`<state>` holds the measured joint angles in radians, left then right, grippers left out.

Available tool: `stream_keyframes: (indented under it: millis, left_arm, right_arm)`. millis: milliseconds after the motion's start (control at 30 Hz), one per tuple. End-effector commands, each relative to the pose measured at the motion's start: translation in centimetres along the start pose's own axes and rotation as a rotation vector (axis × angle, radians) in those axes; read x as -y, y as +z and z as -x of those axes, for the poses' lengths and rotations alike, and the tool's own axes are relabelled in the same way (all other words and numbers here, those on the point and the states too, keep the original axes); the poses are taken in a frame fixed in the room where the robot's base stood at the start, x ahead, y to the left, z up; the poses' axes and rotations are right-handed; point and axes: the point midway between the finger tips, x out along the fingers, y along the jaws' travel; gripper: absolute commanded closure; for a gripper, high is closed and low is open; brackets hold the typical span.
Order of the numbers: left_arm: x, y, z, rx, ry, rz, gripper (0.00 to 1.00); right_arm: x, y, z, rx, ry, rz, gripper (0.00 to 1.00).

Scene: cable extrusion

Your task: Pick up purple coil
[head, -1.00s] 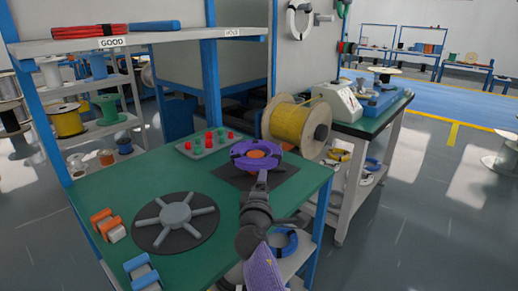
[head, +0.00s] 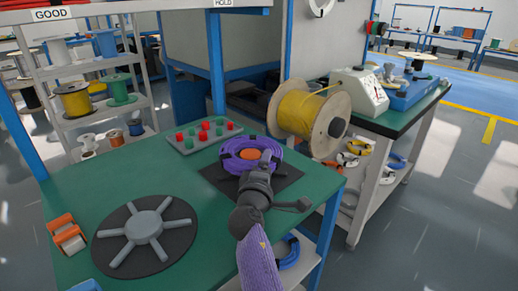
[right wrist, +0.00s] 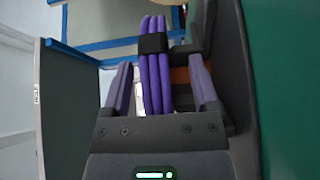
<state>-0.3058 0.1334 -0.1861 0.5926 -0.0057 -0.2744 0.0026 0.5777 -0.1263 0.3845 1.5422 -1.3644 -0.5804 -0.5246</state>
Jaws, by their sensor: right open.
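The purple coil (head: 234,160) lies around an orange hub (head: 250,154) on a dark square mat (head: 286,177) at the right part of the green table. Dark bands wrap the coil. My right gripper (head: 268,160) is over the near right side of the coil. In the right wrist view its two open fingers (right wrist: 162,92) stand on either side of the purple strands (right wrist: 154,80), with a dark band just beyond the fingertips. I cannot tell whether the fingers touch the strands. My left gripper is not in view.
A grey spoked disc (head: 144,226) lies on the table at the front left. A tray of red and green pieces (head: 204,138) sits behind the coil. A large yellow spool (head: 299,116) stands behind and right. Orange blocks (head: 67,234) are at the left edge.

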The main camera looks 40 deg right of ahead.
Motion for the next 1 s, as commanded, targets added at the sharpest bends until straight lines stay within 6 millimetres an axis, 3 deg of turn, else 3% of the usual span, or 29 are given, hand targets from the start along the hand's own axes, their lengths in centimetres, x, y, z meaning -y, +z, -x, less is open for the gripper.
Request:
stream_keyframes:
  millis: [100,433,833,1000]
  left_arm:
    - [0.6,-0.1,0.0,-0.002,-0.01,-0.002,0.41]
    - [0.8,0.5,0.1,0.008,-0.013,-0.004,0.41]
    - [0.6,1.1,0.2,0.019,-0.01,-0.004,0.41]
    - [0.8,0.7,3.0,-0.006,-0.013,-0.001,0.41]
  right_arm:
    - [-0.1,0.0,0.0,0.0,0.0,0.0,0.28]
    - [-0.1,0.0,0.0,0.0,0.0,0.0,0.98]
    - [-0.2,0.0,0.0,0.0,0.001,-0.001,1.0]
    - [-4.5,0.0,0.0,0.0,0.007,-0.007,1.0]
